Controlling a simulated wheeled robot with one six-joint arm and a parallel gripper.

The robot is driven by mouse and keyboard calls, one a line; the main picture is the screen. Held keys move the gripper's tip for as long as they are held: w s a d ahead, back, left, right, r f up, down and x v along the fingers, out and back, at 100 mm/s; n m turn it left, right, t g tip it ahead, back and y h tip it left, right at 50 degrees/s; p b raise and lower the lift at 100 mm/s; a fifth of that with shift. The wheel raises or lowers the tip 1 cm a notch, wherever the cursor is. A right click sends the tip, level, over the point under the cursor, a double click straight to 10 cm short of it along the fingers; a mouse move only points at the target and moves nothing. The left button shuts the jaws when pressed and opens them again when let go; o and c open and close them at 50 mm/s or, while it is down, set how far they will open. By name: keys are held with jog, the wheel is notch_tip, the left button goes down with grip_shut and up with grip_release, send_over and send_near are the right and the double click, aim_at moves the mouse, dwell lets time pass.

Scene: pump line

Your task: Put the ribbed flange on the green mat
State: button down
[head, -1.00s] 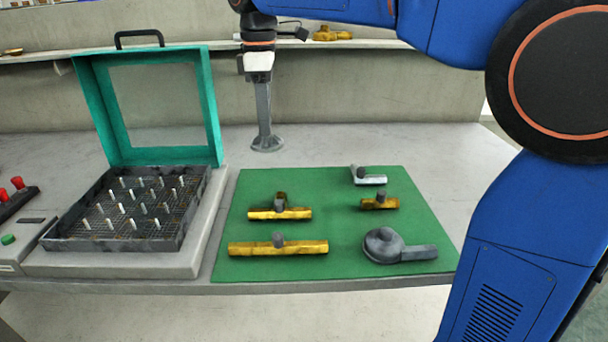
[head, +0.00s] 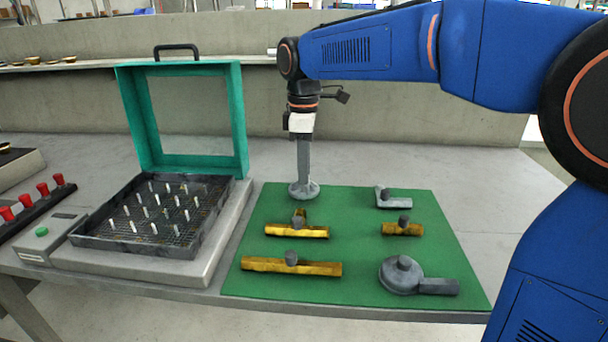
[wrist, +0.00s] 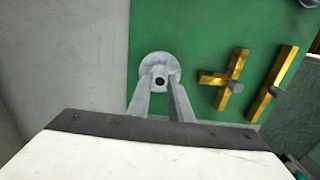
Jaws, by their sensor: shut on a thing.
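The ribbed flange (head: 304,190) is a grey round disc with a raised hub. My gripper (head: 303,181) is shut on its hub and points straight down. In the head view the flange is at the far left corner of the green mat (head: 345,232).
A teal-lidded tray box (head: 150,215) stands open at left. The mat's centre is clear.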

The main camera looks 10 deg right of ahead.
jog(key=shift+f, duration=0.75)
jog(key=shift+f, duration=0.15)
jog(key=c, duration=1.6)
grip_release()
notch_tip(320, 180, up, 12)
jog(key=shift+r, duration=0.15)
